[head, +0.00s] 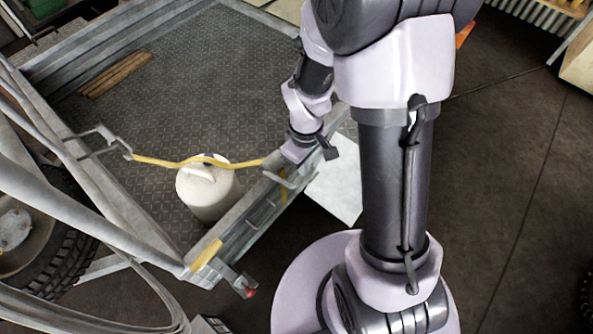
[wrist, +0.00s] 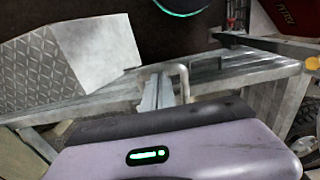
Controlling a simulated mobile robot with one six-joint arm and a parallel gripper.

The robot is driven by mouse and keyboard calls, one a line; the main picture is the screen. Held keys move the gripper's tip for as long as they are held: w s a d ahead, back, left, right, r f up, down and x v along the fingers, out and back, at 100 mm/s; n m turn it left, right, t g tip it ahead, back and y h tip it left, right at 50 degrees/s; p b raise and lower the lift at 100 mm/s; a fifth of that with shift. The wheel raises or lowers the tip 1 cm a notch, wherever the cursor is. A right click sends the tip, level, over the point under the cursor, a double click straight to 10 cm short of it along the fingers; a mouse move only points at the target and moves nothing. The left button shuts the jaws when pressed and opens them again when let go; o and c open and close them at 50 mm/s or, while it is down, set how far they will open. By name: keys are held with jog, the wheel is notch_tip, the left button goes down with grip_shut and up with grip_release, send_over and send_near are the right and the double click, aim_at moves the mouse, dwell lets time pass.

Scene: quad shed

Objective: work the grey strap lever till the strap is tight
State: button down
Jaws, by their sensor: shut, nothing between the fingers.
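The yellow strap (head: 165,161) runs from a bracket on the left rail, over the white canister (head: 205,195), to the right side of the trailer bed. It bends and does not run straight. A bent grey bar that looks like the strap lever (head: 290,181) is at the strap's right end on the trailer wall. A pale bent bar (wrist: 181,78), likely the same lever, shows in the wrist view beside my gripper (wrist: 157,92). My gripper is shut and empty, close to the lever; I cannot tell whether they touch. In the head view my wrist hides part of that spot.
The trailer bed (head: 190,80) has metal side walls, and wooden planks (head: 117,75) lie at its back left. A wheel (head: 50,240) stands at the left. A red-tipped latch (head: 240,284) juts from the near corner. The dark floor at right is mostly clear.

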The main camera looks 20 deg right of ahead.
notch_tip(320, 180, up, 6)
jog(key=p, duration=0.5)
notch_tip(320, 180, up, 12)
jog(key=s+a+m+t, duration=0.1)
jog(key=a+m+t, duration=0.1)
jog(key=m, duration=0.2)
jog(key=s+a+r+m+t+y, duration=0.1)
jog(key=s+a+r+m+t, duration=0.1)
jog(key=s+r, duration=0.3)
jog(key=s+a+r+m+t+y, duration=0.1)
jog(key=s+a+r+m, duration=0.1)
jog(key=s+r+m, duration=0.2)
notch_tip(320, 180, up, 3)
jog(key=shift+s+f+t+b, duration=0.1)
jog(key=shift+s+t+b, duration=0.35)
jog(key=shift+s, duration=0.15)
jog(key=shift+a, duration=0.1)
